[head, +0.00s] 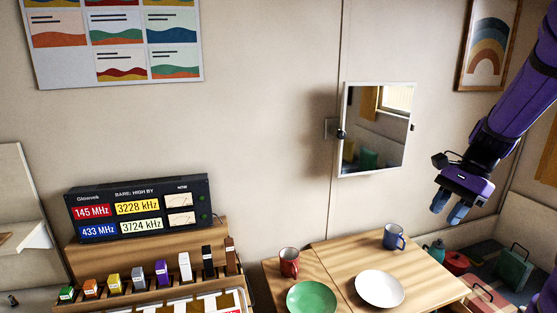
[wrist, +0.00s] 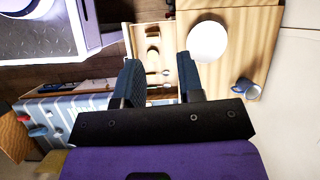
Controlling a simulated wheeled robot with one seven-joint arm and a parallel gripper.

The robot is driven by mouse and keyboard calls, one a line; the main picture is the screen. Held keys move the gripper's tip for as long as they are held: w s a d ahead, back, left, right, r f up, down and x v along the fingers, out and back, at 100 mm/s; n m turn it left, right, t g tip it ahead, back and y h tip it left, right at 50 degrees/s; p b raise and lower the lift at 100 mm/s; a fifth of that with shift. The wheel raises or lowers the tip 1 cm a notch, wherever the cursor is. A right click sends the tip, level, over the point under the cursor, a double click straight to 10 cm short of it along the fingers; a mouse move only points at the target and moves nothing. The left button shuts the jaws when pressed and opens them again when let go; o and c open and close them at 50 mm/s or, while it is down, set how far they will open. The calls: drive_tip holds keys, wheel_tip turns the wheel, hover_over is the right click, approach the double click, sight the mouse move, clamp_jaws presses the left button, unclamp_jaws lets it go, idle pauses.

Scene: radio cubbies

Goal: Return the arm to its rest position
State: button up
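My purple arm comes in from the upper right of the head view. My gripper (head: 448,208) hangs in the air at its end, pointing down, beside the wall mirror and above the right end of the table. In the wrist view my gripper (wrist: 160,72) shows two dark blue fingers set apart. Nothing is visible between them except the background far below. The gripper is open and empty, and touches nothing that I can see.
A wooden table (head: 335,262) holds a red mug (head: 289,262), blue mug (head: 393,237), green plate (head: 312,298) and white plate (head: 380,289). A mirror (head: 376,128) juts from the wall. A radio (head: 139,208) stands left above several coloured blocks. A bench with bags is right.

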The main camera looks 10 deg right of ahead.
drive_tip(key=s+a+r+n+t+h, duration=0.2)
drive_tip(key=s+a+r+n, duration=0.3)
drive_tip(key=a+n, duration=0.3)
drive_tip(key=s+a+r+n+t+h, duration=0.3)
drive_tip(key=s+a+r+n, duration=0.3)
drive_tip(key=s+a+n, duration=0.2)
drive_tip(key=shift+a+r, duration=0.15)
drive_tip(key=shift+a, duration=0.25)
